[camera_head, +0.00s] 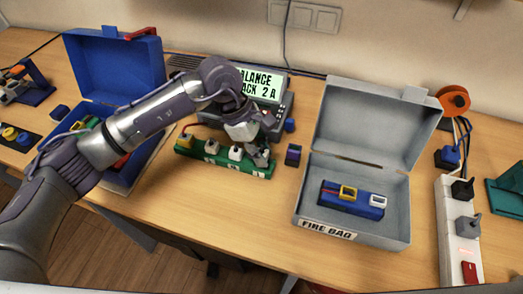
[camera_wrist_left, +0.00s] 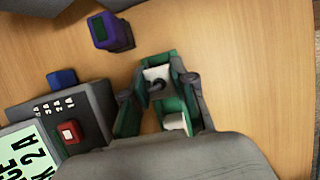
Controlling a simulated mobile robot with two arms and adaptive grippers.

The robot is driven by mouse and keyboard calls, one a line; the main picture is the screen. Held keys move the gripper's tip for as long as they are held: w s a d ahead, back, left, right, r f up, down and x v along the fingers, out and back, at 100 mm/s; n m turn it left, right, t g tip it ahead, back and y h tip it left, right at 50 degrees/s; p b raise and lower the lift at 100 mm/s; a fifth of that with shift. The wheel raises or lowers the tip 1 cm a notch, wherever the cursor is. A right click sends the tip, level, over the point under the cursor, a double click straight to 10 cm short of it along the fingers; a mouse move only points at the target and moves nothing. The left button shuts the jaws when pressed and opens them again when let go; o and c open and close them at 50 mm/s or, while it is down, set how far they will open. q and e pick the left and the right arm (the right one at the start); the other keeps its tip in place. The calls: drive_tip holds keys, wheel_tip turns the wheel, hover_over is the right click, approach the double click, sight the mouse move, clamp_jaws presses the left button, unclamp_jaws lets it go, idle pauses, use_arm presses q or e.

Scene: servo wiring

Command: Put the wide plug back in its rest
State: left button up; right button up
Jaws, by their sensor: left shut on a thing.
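My left gripper (camera_head: 261,154) reaches down at the right end of the green plug rest (camera_head: 217,166). In the left wrist view my left gripper (camera_wrist_left: 158,100) is shut on a pale, light-topped plug (camera_wrist_left: 157,76), taken as the wide plug, with a dark cable stub on it. The plug is at the end slot of the green rest (camera_wrist_left: 184,93); I cannot tell if it is fully seated. A second white plug (camera_wrist_left: 174,122) is beside it. My right gripper is not in view.
A balance charger (camera_head: 270,110) stands just behind the rest. A small purple block (camera_head: 293,154) is to its right. An open grey fire box (camera_head: 310,222) holds a blue pack. An open blue case (camera_head: 108,85) and a white power strip (camera_head: 459,230) flank the area.

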use_arm(q)
drive_tip(key=shift+f+b, duration=0.8)
drive_tip(key=shift+f, duration=0.15)
drive_tip(key=o, duration=1)
drive_tip(key=v, duration=1.2)
drive_tip(key=shift+w, duration=0.1)
